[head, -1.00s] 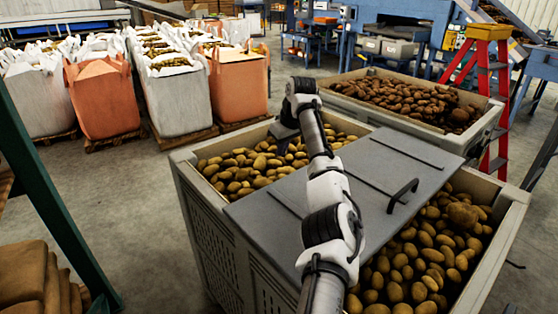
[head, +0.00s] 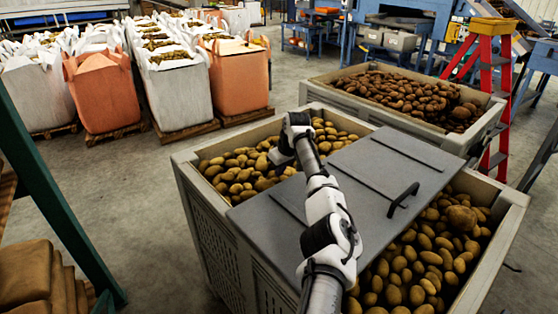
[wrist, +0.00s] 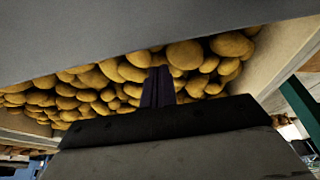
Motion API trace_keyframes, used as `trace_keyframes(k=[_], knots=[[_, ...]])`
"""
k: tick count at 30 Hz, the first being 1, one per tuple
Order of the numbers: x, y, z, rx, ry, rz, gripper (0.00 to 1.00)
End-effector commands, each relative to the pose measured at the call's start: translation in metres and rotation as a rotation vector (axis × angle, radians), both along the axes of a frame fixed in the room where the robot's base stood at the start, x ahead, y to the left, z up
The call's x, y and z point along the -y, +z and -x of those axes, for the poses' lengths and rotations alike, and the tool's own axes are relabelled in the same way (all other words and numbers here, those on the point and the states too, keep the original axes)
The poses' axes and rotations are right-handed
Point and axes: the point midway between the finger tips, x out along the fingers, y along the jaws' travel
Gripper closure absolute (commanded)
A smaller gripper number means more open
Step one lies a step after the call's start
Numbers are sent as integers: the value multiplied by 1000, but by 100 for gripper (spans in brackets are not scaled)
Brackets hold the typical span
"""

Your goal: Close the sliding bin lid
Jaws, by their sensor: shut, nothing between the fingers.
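The sliding lid (head: 372,200) is a flat grey panel with raised ribs, lying across the middle of the near potato bin (head: 213,226). A black handle (head: 403,198) stands on its right part. Potatoes show on both sides of the lid, at the back left and the front right. My gripper (head: 281,157) is over the back-left opening, low near the potatoes and beyond the lid's back-left edge. In the wrist view, its dark fingers (wrist: 158,88) are together and empty, in front of potatoes. A grey surface, seemingly the lid (wrist: 130,30), crosses the top there. Contact with it cannot be told.
A second bin (head: 474,141) full of potatoes stands behind. A red stepladder (head: 492,100) is at the right. White and orange bulk bags (head: 103,92) stand back left. Brown sacks (head: 28,272) and a green post (head: 60,200) are at the left. The floor left of the bin is clear.

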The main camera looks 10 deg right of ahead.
Motion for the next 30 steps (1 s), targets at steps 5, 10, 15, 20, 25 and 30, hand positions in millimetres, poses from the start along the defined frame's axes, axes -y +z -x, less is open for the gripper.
trace_keyframes(k=[5,10,15,20,25,30], knots=[[8,2,14,-1,-1,0,100],[11,1,22,-1,0,0,100],[11,0,24,-2,1,-1,100],[11,0,24,-1,0,0,100],[12,0,23,-1,0,0,100],[16,0,21,-1,-1,-1,100]])
